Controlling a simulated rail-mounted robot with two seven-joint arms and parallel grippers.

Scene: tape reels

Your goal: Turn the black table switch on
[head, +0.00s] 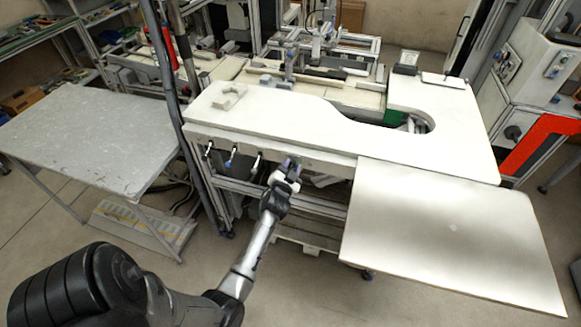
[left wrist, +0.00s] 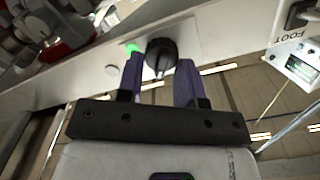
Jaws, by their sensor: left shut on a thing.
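The black table switch (left wrist: 161,54) is a round dark knob on the pale front panel of the white table, seen in the left wrist view. A lit green lamp (left wrist: 131,48) sits just to its left. My left gripper (left wrist: 160,66) has its two purple-grey fingers on either side of the knob and is shut on it. In the head view my left gripper (head: 291,165) is at the table's front edge, and I cannot make out the switch there. The white table (head: 290,125) has a cutout toward its right. My right gripper is not in view.
Several black-handled levers or hooks (head: 234,153) stick out from the front edge left of my gripper. A lower white board (head: 450,235) juts out at the right. A grey table (head: 85,135) stands at the left. A box labelled FOOT (left wrist: 301,65) shows in the wrist view.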

